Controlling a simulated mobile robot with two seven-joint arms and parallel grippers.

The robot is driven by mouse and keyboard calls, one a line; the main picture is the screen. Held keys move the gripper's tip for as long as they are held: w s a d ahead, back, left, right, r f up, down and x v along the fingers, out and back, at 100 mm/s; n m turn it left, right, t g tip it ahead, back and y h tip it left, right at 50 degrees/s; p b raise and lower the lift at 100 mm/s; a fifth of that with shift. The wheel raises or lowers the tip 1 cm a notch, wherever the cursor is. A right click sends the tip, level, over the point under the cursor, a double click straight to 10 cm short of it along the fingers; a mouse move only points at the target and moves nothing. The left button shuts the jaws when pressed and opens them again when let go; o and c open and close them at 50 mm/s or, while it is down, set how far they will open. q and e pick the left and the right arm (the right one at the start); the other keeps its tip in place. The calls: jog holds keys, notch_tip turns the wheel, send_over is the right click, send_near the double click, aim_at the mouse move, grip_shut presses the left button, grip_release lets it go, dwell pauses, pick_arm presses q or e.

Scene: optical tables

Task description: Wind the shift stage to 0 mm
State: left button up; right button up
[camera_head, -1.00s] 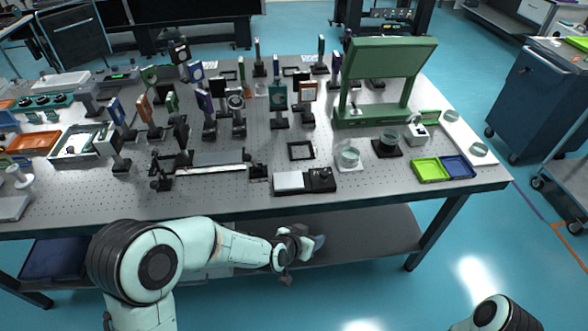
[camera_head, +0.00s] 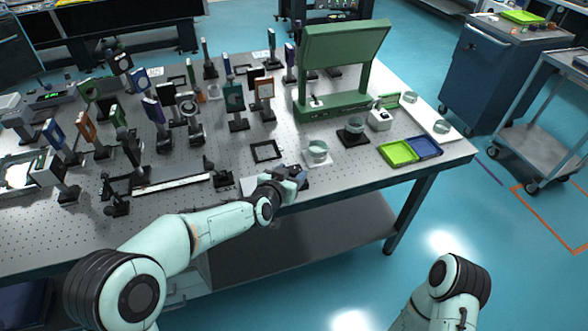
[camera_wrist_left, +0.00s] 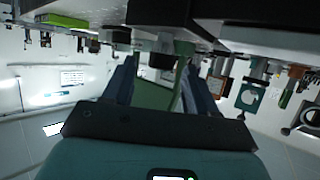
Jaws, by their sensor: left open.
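A low unit with a pale plate (camera_head: 249,186) and a black block sits at the table's front edge; it looks like the shift stage, but I can read no scale. My left gripper (camera_head: 295,176) is in front of its black part and hides much of it. In the left wrist view the open fingers (camera_wrist_left: 160,85) point towards the table edge, which appears at the top. A small dark knob-like part (camera_wrist_left: 162,60) shows between the fingertips, with no visible grip on it. My right gripper is out of view; only part of that arm shows at lower right.
A green stand (camera_head: 345,45) rises behind. A glass dish on a white pad (camera_head: 317,152), a black square frame (camera_head: 266,151), and green (camera_head: 398,153) and blue (camera_head: 424,147) trays lie nearby. A long rail (camera_head: 172,185) lies to the left. Several mounted optics stand farther back.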

aim_at(294, 172)
pick_arm(q)
jog(key=shift+x, duration=1.6)
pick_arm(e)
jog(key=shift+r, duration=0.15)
pick_arm(q)
jog(key=c, duration=1)
jog(key=n+y+p, duration=0.4)
jog(key=y+p, duration=0.1)
jog(key=p, duration=0.3)
jog(key=shift+d+r+t+p, duration=0.1)
jog(key=shift+r+t+p, duration=0.05)
jog(key=shift+t+p, duration=0.2)
jog(key=shift+o, duration=0.2)
jog(key=shift+n+y, duration=0.4)
jog(key=shift+n, duration=0.1)
jog(key=shift+f, duration=0.25)
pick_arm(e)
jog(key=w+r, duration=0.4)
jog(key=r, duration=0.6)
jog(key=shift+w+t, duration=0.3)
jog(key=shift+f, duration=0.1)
pick_arm(q)
jog(key=o, duration=1)
jog(key=shift+c, duration=0.2)
